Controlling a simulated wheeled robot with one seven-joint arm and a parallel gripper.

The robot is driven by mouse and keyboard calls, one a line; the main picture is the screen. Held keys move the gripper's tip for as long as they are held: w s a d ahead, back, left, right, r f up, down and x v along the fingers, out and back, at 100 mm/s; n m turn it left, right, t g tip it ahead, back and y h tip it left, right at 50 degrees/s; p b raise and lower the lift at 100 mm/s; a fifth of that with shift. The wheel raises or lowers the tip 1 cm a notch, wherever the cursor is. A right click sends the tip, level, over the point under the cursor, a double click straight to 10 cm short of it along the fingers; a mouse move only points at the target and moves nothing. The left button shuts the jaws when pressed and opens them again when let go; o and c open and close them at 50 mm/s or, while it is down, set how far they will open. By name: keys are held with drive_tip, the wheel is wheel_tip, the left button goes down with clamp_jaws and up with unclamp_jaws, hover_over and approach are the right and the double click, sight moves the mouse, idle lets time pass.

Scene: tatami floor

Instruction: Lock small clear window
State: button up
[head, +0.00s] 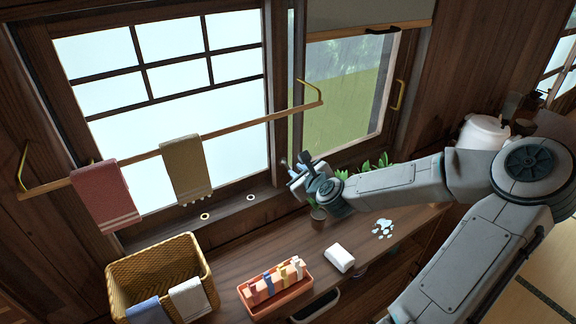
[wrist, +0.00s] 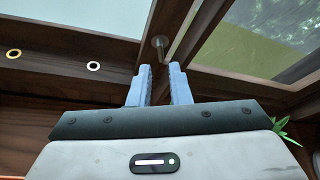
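The small clear window (head: 345,85) is the right pane, with green ground showing through it; it also shows at the upper right of the wrist view (wrist: 245,48). A small metal knob-like piece (wrist: 159,42), perhaps the lock, sits on the wooden frame beside it. My gripper (head: 294,168) is at the lower left corner of the clear window. In the wrist view my gripper (wrist: 159,85) has two blue fingers apart with an empty gap, pointing toward the metal piece, which appears just beyond the tips. I cannot tell whether the lock is fastened.
A towel rail (head: 240,127) with two towels crosses the frosted window (head: 160,75). The counter (head: 235,255) holds a wicker basket (head: 155,270), an orange tray (head: 290,292), a white block (head: 339,257) and white pieces (head: 382,229). Plants (head: 377,164) stand near my arm. A blind (head: 365,12) hangs above.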

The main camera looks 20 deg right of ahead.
sight(287, 164)
drive_tip(key=p+x, duration=0.1)
drive_tip(key=x, duration=0.6)
drive_tip(key=shift+w+f, duration=0.1)
drive_tip(key=shift+w, duration=0.15)
clamp_jaws()
